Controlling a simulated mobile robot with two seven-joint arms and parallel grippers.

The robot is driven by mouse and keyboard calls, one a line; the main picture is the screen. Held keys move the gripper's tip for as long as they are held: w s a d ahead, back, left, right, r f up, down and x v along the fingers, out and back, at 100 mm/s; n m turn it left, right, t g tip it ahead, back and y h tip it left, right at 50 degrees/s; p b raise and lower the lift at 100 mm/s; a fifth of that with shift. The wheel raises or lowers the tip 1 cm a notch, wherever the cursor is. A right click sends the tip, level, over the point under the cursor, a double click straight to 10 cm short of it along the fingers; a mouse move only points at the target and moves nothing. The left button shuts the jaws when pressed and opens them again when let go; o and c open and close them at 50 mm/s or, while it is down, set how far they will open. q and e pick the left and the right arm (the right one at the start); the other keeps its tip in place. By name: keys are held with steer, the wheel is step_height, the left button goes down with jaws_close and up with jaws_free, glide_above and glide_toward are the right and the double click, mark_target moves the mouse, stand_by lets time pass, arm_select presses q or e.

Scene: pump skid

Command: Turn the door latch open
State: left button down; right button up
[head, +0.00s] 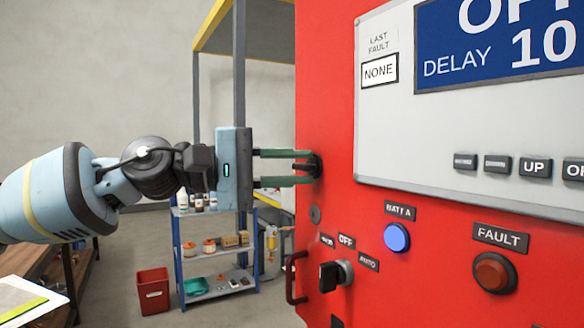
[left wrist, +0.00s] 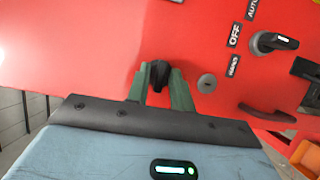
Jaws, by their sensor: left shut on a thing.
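The door latch (left wrist: 158,76) is a small black knob on the red cabinet door (head: 325,120). It also shows in the head view (head: 313,166), at the left edge of the red panel. My left gripper (head: 303,168) reaches it from the left, and its two green fingers (left wrist: 161,88) stand on either side of the latch. The gripper is shut on the latch, and the fingers hide part of it. My right gripper is in neither view.
Below the latch are a round keyhole-like disc (head: 315,214), a red pull handle (head: 293,278) and a black selector switch (head: 336,275). A blue button (head: 397,237) and a red fault button (head: 494,273) sit to the right. A blue shelf (head: 215,250) and red bin (head: 153,291) stand behind.

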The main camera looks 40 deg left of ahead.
arm_select(q)
steer(key=shift+w+f+n+b, duration=0.1)
steer(key=shift+f+n+b, duration=0.05)
steer(key=shift+n+b, duration=0.2)
steer(key=n+t+b, duration=0.2)
steer(key=n+b, duration=0.2)
steer(key=n, duration=0.1)
steer(key=n+t+b, duration=0.2)
steer(key=n+b, duration=0.2)
steer(key=shift+d+f+n, duration=0.15)
steer(key=shift+n, duration=0.2)
steer(key=n+t+b, duration=0.1)
steer(key=n, duration=0.2)
steer(key=shift+n, duration=0.3)
steer(key=n+t+y, duration=0.1)
steer(key=n, duration=0.2)
steer(key=n+t+y, duration=0.1)
steer(key=n+y, duration=0.1)
steer(key=n, duration=0.2)
steer(key=shift+s+d+t+y, duration=0.1)
steer(key=shift+s+t+y, duration=0.1)
steer(key=shift+t+y, duration=0.15)
steer(key=shift+n, duration=0.6)
steer(key=shift+n+t+y, duration=0.25)
steer(key=shift+n+y, duration=0.05)
steer(key=shift+y, duration=0.05)
